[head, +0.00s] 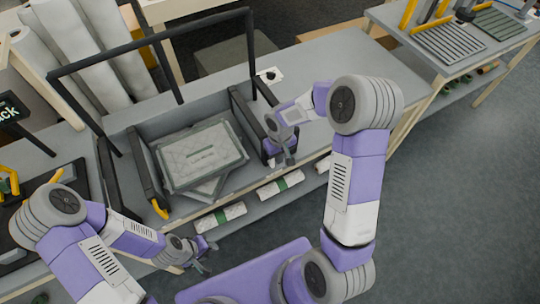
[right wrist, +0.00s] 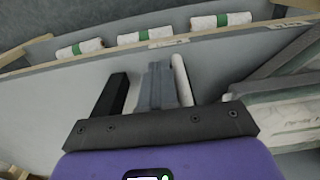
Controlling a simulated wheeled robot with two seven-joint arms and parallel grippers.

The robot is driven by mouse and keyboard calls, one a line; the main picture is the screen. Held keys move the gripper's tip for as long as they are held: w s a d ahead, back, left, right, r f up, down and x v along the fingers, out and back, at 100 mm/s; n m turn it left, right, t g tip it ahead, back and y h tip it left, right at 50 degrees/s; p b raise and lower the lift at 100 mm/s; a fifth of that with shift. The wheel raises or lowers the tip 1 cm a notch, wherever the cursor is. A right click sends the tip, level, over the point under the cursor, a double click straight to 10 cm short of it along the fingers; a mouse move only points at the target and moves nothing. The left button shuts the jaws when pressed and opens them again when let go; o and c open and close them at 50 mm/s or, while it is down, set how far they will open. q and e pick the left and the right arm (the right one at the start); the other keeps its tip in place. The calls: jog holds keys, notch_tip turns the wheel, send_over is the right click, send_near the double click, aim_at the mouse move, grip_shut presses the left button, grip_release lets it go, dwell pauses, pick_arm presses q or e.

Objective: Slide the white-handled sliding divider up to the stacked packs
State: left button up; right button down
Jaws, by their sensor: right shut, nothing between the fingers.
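The stacked packs (head: 200,155) lie as a pale, flat pile in the grey bay; their edge shows at the right in the right wrist view (right wrist: 285,112). The sliding divider (head: 246,115) is a dark upright panel right of the packs, with a gap between. Its white handle (right wrist: 181,78) stands just right of my right gripper's fingers (right wrist: 156,85), on the packs' side; contact cannot be told. My right gripper (head: 288,158) is shut and empty at the divider's front end and hides the handle in the head view. My left gripper (head: 210,257) looks open and empty, below the bench front.
A divider with a yellow handle (head: 160,209) stands left of the packs. A black frame (head: 150,42) rises over the bay. Wrapped rolls (head: 280,185) lie on the shelf below. The bench top (head: 335,65) to the right is mostly clear.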

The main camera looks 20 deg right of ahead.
jog(key=shift+a, duration=0.9)
jog(key=shift+d, duration=0.15)
jog(key=shift+d+r, duration=0.1)
jog(key=shift+d, duration=1.05)
notch_tip(320, 180, up, 9)
jog(key=p, duration=0.6)
jog(key=shift+p, duration=0.35)
